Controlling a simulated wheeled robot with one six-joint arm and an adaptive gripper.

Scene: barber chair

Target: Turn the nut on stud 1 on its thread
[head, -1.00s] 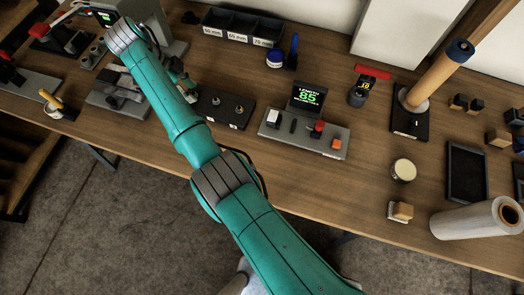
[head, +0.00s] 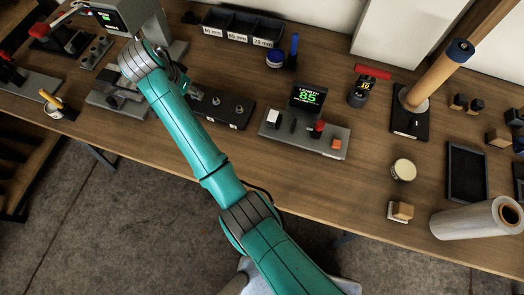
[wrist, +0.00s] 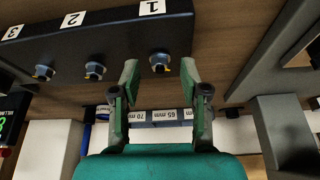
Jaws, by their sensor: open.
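The black stud bar (wrist: 95,40) shows in the wrist view with white labels 1, 2 and 3. A nut on stud 1 (wrist: 160,62) sits below label 1, a small metal piece with a dark and yellow mark. My gripper (wrist: 159,66) is open, one finger on each side of this nut in the picture. I see no contact; how deep the fingertips reach is unclear. In the head view the bar (head: 226,107) shows two studs, and my arm covers its left end. My gripper (head: 184,84) is partly hidden there.
Similar nuts sit on stud 2 (wrist: 95,71) and stud 3 (wrist: 43,73). A length gauge panel reading 85 (head: 305,132) stands right of the bar. Bare bench lies in front of the bar.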

